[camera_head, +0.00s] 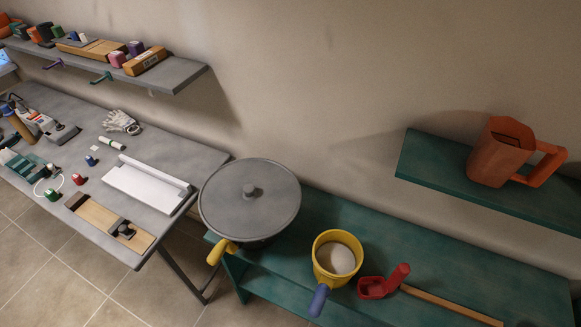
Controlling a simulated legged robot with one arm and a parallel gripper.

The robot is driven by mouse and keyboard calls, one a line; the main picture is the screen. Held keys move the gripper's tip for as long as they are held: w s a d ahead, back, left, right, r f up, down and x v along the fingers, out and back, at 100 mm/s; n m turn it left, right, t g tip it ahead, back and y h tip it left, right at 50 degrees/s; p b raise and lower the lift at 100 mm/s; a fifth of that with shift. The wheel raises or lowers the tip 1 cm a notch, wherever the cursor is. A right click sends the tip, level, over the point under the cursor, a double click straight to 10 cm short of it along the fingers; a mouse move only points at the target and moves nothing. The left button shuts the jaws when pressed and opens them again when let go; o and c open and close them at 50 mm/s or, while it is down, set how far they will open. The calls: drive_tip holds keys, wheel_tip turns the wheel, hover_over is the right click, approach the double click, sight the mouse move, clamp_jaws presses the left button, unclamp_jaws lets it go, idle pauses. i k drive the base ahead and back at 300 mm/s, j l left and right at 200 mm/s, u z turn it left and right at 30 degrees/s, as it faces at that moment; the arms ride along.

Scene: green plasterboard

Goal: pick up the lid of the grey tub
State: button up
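The lid (228,198) is a round grey disc with a small dark knob (250,190) at its centre. It lies flat on top of the grey tub, at the left end of the green bench. The lid hides nearly all of the tub. A yellow handle (222,251) sticks out below the lid's lower left edge. My gripper is not visible in this view.
On the green bench (460,268) stand a yellow pot (323,268) with a blue handle, a red scoop (384,282) and a wooden stick (450,305). An orange jug (500,155) sits on the green shelf. A grey worktable (85,115) with tools stands left.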

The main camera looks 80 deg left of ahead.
sight(246, 200)
drive_tip(key=k+u, duration=0.1)
drive_tip(key=u, duration=1.45)
drive_tip(key=i+l+u, duration=0.1)
drive_tip(key=u, duration=1.5)
drive_tip(key=k, duration=0.2)
drive_tip(key=k+l+z, duration=0.1)
drive_tip(key=k+z, duration=0.15)
drive_tip(key=k, duration=0.3)
drive_tip(key=k+l+z, duration=0.25)
drive_tip(key=k, duration=0.3)
drive_tip(key=i+j+z, duration=0.1)
drive_tip(key=z, duration=1.8)
drive_tip(key=i+j+z, duration=0.1)
drive_tip(key=j+z, duration=0.3)
drive_tip(key=j, duration=0.65)
drive_tip(key=k+j+z, duration=0.1)
drive_tip(key=k+j, duration=0.15)
drive_tip(key=j, duration=0.2)
drive_tip(key=k+j+z, duration=0.1)
drive_tip(key=k+j, duration=0.15)
drive_tip(key=j, duration=0.2)
drive_tip(key=k+j, duration=0.25)
drive_tip(key=j, duration=0.15)
drive_tip(key=k+j+z, duration=0.15)
drive_tip(key=j, duration=0.3)
drive_tip(key=k, duration=0.1)
